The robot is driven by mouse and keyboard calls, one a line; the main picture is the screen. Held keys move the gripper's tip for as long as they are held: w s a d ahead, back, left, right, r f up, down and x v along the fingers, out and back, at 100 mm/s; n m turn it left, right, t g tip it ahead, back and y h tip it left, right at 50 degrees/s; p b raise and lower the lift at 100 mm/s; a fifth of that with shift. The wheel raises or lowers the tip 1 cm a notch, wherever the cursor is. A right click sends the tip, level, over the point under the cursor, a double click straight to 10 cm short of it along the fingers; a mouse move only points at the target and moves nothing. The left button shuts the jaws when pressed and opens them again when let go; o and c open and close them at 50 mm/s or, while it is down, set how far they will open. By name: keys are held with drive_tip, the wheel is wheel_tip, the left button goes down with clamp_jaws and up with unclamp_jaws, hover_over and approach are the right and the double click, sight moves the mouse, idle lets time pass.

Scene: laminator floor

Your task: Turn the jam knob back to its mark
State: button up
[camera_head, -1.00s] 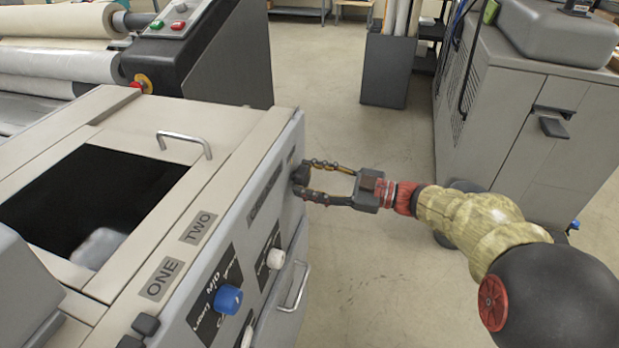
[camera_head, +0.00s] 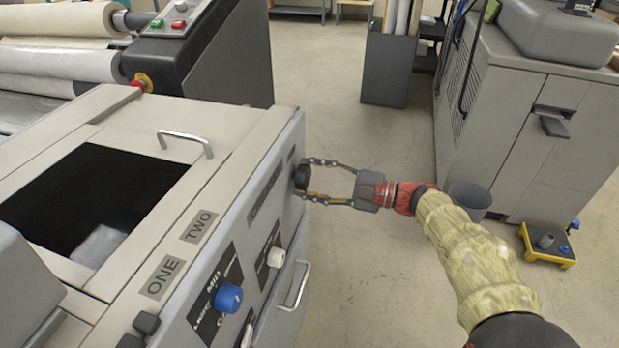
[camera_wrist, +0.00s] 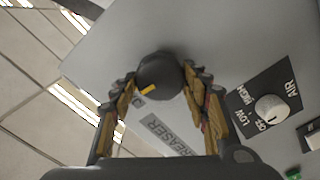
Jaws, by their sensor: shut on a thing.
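The black knob (camera_head: 301,176) sits on the side panel of the grey machine, near its far corner. My gripper (camera_head: 306,178) reaches it from the right, with its two fingers shut on the knob's sides. In the wrist view the round knob (camera_wrist: 160,76) shows a yellow pointer line toward its lower left, between the fingertips (camera_wrist: 163,92). A label plate (camera_wrist: 168,135) below it is partly hidden and reads in part "REASER".
A white knob (camera_head: 276,257) and a blue knob (camera_head: 228,298) are on the same panel, with a handle (camera_head: 296,286) beside them. A grey bin (camera_head: 469,198) and a yellow-black stand (camera_head: 547,247) are on the floor at right.

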drive_tip(key=shift+f, duration=0.25)
drive_tip(key=o, duration=1.1)
drive_tip(key=shift+r, duration=0.15)
drive_tip(key=v, duration=1.2)
